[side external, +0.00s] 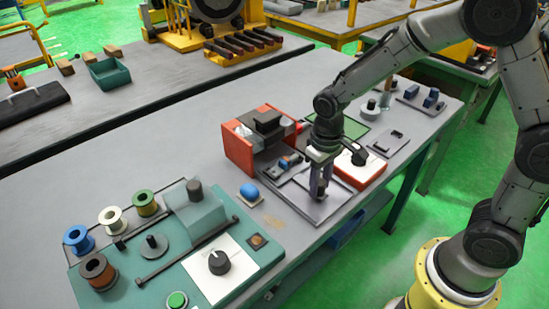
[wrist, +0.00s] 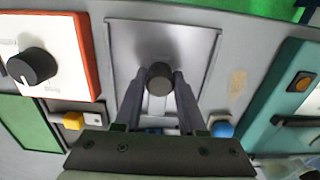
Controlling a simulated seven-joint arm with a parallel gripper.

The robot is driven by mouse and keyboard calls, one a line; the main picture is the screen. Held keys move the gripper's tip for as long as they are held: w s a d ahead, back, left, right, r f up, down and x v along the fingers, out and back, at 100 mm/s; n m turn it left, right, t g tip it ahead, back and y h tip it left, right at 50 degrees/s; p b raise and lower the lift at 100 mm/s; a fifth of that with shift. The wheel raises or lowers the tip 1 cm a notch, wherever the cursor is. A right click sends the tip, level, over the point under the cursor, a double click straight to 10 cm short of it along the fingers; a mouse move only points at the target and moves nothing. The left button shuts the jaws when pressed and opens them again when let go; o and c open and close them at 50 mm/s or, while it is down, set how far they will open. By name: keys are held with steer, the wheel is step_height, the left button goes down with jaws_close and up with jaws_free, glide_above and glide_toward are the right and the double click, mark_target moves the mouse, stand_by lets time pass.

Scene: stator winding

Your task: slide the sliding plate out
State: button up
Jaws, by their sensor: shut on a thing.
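The sliding plate (side external: 297,196) is a flat grey plate lying in front of the red-sided machine (side external: 240,151). In the wrist view the plate (wrist: 205,45) fills the upper middle, with a round dark knob (wrist: 160,79) standing on it. My gripper (side external: 319,194) points down over the plate. In the wrist view its two fingers (wrist: 160,88) are shut on the knob, one at each side. The lower part of the knob and the plate area under the fingers are hidden.
A red control box (side external: 372,174) with a black dial stands close on the right of the plate. A blue button (side external: 251,192) and the teal winding station (side external: 272,252) are on the left. The table's front edge is near the plate.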

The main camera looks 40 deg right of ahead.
steer(key=shift+s, duration=1.65)
steer(key=o, duration=0.9)
steer(key=shift+o, duration=0.2)
steer(key=shift+r, duration=0.15)
steer(key=shift+r, duration=2.9)
